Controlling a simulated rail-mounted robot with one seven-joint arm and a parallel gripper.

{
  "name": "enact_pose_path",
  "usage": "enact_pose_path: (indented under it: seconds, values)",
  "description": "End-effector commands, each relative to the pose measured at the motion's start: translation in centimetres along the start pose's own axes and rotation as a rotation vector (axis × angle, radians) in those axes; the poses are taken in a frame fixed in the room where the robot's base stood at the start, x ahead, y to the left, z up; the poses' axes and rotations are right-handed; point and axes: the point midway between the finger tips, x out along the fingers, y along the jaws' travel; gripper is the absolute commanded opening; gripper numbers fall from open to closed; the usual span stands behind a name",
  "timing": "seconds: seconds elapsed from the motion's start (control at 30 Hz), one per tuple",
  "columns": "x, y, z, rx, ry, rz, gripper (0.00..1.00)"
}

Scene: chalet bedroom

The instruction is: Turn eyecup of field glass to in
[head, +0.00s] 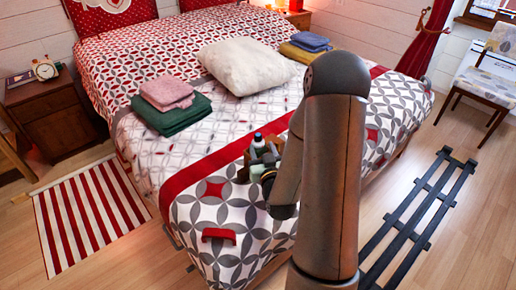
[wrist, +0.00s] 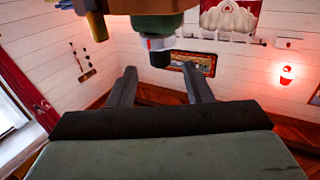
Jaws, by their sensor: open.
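The field glass (head: 258,143) stands on the bed with its eyecup end up, largely hidden by my gripper and arm in the head view. In the wrist view, which appears upside down, its green barrel (wrist: 157,24) hangs from the top edge. A pale ring with a red mark and the dark eyecup (wrist: 160,59) follow below it. My gripper (wrist: 159,68) is open, with one finger on each side of the eyecup in the picture. Gaps show on both sides, and I see no contact. The eyecup's in or out setting cannot be read.
A small red object (head: 219,235) lies on the bed (head: 195,215) near its front edge. Folded pink and green towels (head: 170,108) and a white pillow (head: 245,66) lie farther back. A slatted dark rack (head: 420,205) is on the floor at right.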

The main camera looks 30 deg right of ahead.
Motion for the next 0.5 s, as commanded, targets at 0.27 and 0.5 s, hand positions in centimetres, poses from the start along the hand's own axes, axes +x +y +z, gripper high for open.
enact_pose_path:
  seconds: [0.27,0.5]
  values:
    - [3.8,0.0,-0.2,0.001,0.000,0.001,0.45]
    - [6.0,0.0,-0.1,0.000,-0.001,0.000,0.45]
